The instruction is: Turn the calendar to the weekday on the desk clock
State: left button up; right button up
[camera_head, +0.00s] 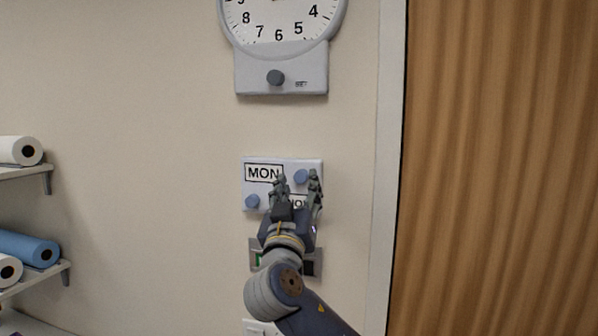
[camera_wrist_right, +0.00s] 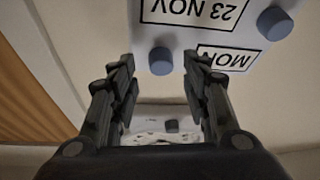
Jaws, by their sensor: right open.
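The calendar (camera_head: 283,165) is a white panel on the wall. Its upper window reads MON (camera_head: 263,173); its lower window is partly hidden by my right gripper (camera_head: 297,177) and reads 23 NOV (camera_wrist_right: 192,10), upside down, in the right wrist view. One blue-grey knob (camera_head: 301,177) is right of MON; another knob (camera_head: 252,201) is left of the date. My right gripper is open, its fingers on either side of the MON knob (camera_wrist_right: 161,60) in the wrist view; contact cannot be told. No desk clock shows. My left gripper is not in view.
A round wall clock (camera_head: 282,20) with a knobbed base (camera_head: 281,75) hangs above. A partly hidden wall device (camera_head: 256,259) and a switch plate (camera_head: 260,328) are below. A wooden door (camera_head: 500,170) is at right; shelves with rolls (camera_head: 30,249) are at left.

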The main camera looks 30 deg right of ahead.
jog(key=shift+x, duration=0.9)
jog(key=shift+c, duration=0.3)
grip_shut()
